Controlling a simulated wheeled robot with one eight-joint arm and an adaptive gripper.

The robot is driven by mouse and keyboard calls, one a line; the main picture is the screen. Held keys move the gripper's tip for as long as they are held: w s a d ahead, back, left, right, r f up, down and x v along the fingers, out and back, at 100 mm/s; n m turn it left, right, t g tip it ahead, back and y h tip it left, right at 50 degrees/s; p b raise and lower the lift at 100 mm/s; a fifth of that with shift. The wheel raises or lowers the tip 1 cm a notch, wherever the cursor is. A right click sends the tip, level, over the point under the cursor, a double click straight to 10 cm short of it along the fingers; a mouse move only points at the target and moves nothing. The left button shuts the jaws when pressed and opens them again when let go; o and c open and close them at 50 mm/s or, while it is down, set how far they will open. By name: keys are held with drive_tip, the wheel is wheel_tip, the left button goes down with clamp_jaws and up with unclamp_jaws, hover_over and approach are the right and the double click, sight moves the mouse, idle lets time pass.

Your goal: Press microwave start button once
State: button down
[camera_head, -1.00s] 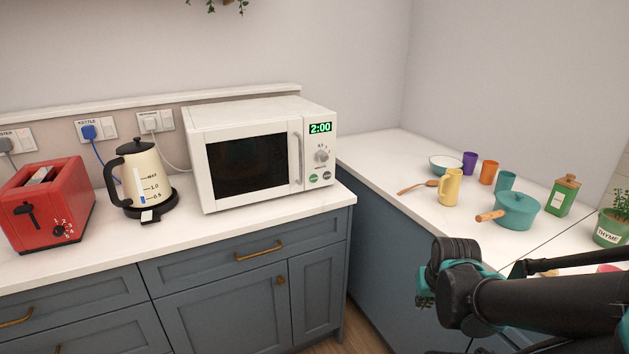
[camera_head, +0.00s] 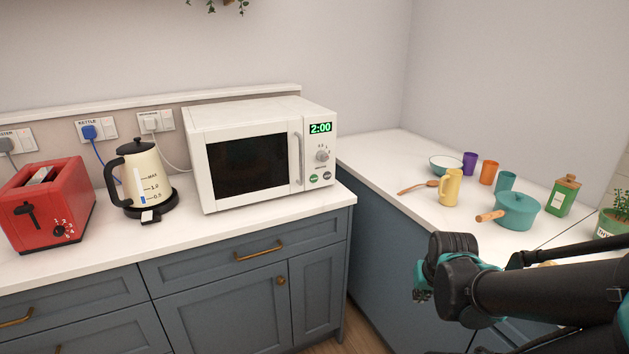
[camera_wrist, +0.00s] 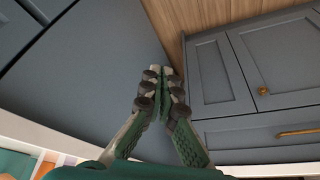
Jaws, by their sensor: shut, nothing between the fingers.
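The white microwave (camera_head: 248,150) stands on the counter with its door shut. Its display (camera_head: 320,128) reads 2:00 in green. Below the dial (camera_head: 322,156) are two small buttons, a green one (camera_head: 313,178) at left and a dark one (camera_head: 327,175) at right; their labels are too small to read. My gripper (camera_wrist: 161,72) is shut and empty in the wrist view, over cabinet fronts and floor. In the head view my arm is at the lower right, well apart from the microwave, and the fingertips are mostly hidden.
A cream kettle (camera_head: 142,175) and red toaster (camera_head: 45,205) stand left of the microwave. The right counter holds a yellow jug (camera_head: 450,187), a teal pot (camera_head: 516,211), several cups and a green tin (camera_head: 563,196). The space before the microwave's panel is clear.

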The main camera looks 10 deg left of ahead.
sight(314, 178)
drive_tip(key=w+a+r+t+y, duration=0.1)
drive_tip(key=w+a+r, duration=0.3)
drive_tip(key=w+a, duration=0.4)
drive_tip(key=w+a+r+m+t+y, duration=0.1)
drive_tip(key=w+a+r, duration=0.3)
drive_tip(key=w+a, duration=0.5)
drive_tip(key=w+a+r+t+y, duration=0.1)
drive_tip(key=w+a+r, duration=0.3)
drive_tip(key=w+a, duration=0.4)
drive_tip(key=shift+w+a+r+m+t+y, duration=0.25)
drive_tip(key=shift+w+r+m+y, duration=0.2)
drive_tip(key=shift+w, duration=0.6)
drive_tip(key=shift+w+a, duration=0.8)
drive_tip(key=shift+w, duration=0.4)
drive_tip(key=shift+w+a, duration=0.8)
drive_tip(key=shift+w, duration=0.45)
drive_tip(key=shift+w+a, duration=0.8)
drive_tip(key=shift+w, duration=0.4)
drive_tip(key=shift+w+a, duration=0.25)
drive_tip(key=shift+w, duration=0.1)
drive_tip(key=shift+w+a, duration=0.2)
drive_tip(key=shift+w, duration=0.1)
drive_tip(key=shift+s+d, duration=0.1)
drive_tip(key=shift+s, duration=0.05)
drive_tip(key=shift+s+d, duration=0.35)
drive_tip(key=shift+s, duration=0.2)
